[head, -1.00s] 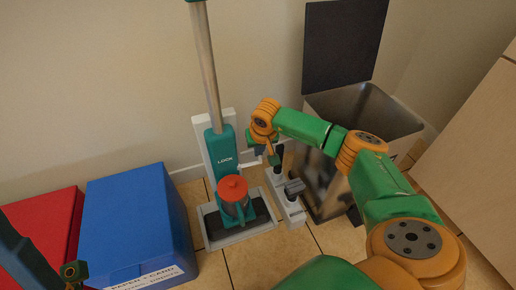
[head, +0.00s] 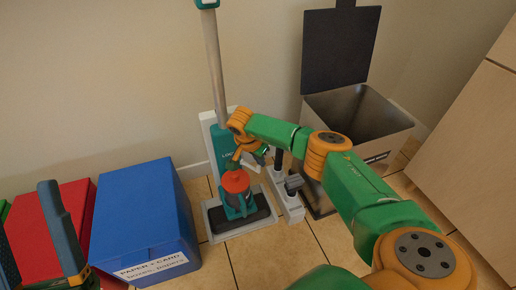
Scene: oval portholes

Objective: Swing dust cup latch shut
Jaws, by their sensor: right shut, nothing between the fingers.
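The upright vacuum (head: 220,142) stands in its dock against the wall. Its dust cup (head: 240,203) has a red lid (head: 235,181) and sits low on the front of the body. My right gripper (head: 236,161) is shut and empty, pointing down just above and behind the red lid. I cannot tell whether it touches the vacuum. The dust cup latch is not clear; the gripper and wrist cover that area. Part of my left arm shows at the lower left, with dark parts (head: 62,228) near the red bin; its jaw state cannot be made out.
A blue paper and card bin (head: 140,215) stands left of the vacuum, with a red bin (head: 40,225) beyond it. A metal bin (head: 365,118) with its dark lid up stands at the right. A white accessory stand (head: 288,203) is close beside the dock.

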